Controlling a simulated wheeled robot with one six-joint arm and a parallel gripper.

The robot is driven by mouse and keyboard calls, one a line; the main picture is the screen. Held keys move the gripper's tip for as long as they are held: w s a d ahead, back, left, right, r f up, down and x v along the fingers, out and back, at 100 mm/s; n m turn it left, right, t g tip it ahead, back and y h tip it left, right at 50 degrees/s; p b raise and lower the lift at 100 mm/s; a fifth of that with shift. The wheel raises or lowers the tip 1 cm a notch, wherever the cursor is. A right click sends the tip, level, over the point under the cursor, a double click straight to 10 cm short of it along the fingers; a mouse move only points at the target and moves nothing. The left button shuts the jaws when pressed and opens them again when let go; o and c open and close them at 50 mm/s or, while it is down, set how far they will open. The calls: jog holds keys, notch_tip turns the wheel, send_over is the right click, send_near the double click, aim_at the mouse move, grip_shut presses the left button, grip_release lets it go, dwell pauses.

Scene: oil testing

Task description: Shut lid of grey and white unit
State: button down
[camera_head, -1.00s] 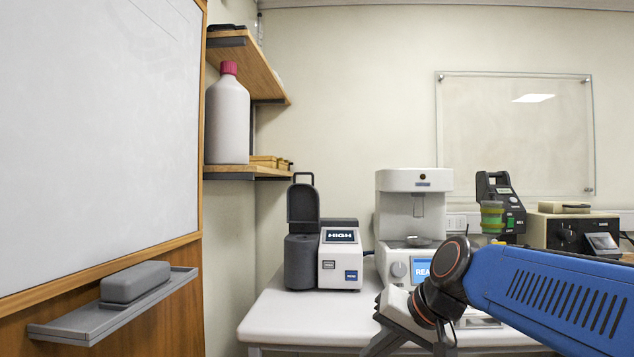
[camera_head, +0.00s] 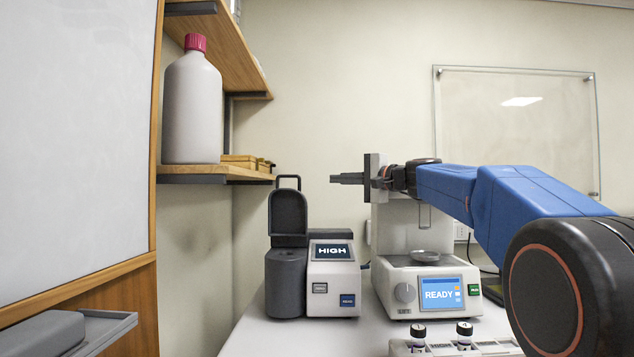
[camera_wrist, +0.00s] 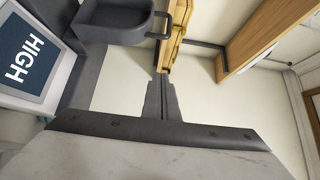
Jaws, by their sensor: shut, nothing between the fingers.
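The grey and white unit (camera_head: 332,283) stands on the table, its screen reading HIGH. Its dark grey lid (camera_head: 288,212) stands open and upright behind the round grey chamber (camera_head: 286,284), with a loop handle on top. My gripper (camera_head: 334,179) is shut and empty, pointing left in the head view, to the right of the lid and about level with its handle. In the wrist view my shut gripper (camera_wrist: 162,78) points toward the shelf, with the lid (camera_wrist: 117,20) at the upper left and the unit's screen (camera_wrist: 28,58) at the left edge.
A white instrument (camera_head: 426,283) reading READY stands right of the unit, below my arm. Vials (camera_head: 464,333) stand in a rack at the front. A wall shelf (camera_head: 215,172) holds a large bottle (camera_head: 191,105) and yellow boxes (camera_head: 247,163). A whiteboard (camera_head: 75,130) is at left.

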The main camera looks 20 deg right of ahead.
jog(key=w+a, duration=0.5)
jog(key=a, duration=0.2)
jog(key=shift+a, duration=0.3)
jog(key=shift+f, duration=0.1)
dwell(0.6)
